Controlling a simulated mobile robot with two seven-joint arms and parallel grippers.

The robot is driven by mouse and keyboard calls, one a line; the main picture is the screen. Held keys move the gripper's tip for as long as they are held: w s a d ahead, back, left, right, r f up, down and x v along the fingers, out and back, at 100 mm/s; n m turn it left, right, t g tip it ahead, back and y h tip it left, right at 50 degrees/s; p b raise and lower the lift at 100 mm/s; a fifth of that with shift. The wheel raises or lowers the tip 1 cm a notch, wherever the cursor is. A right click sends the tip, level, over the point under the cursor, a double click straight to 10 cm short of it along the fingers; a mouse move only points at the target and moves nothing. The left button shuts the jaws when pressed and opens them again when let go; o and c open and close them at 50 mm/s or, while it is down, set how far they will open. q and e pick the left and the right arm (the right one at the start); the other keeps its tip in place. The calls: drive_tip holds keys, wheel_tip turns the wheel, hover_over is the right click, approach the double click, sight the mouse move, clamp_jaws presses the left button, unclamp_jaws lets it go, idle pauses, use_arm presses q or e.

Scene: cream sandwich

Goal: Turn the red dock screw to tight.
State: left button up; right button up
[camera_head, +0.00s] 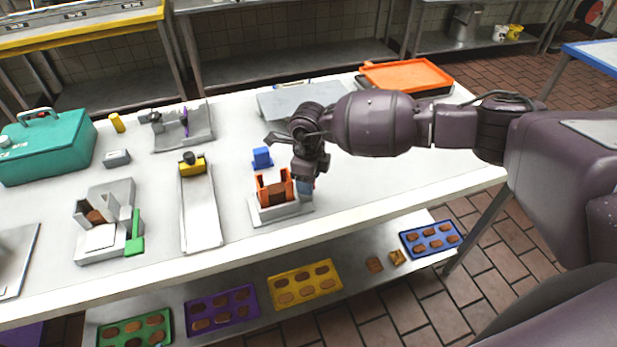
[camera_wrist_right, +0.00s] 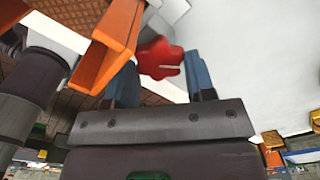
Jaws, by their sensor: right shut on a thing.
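The orange dock (camera_head: 262,191) stands on a grey base plate (camera_head: 284,213) near the table's front edge, with a brown piece between its uprights. My right gripper (camera_head: 306,188) is low at the right side of the dock, pointing down. In the right wrist view the red dock screw (camera_wrist_right: 160,57) sits between the two blue fingers, beside the orange dock wall (camera_wrist_right: 119,40). The right gripper is shut on the screw. In the head view the screw is mostly hidden by the gripper. My left gripper is not in view.
A blue block (camera_head: 262,158) stands just behind the dock. A long grey track with a yellow block (camera_head: 193,166) lies to its left. An orange tray (camera_head: 406,75) is at the back right. The table right of my right gripper is clear.

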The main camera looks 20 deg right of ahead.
idle(0.5)
drive_tip(key=o, duration=0.9)
wheel_tip(320, 180, up, 11)
drive_tip(key=shift+f+b, duration=0.1)
drive_tip(key=shift+b, duration=0.2)
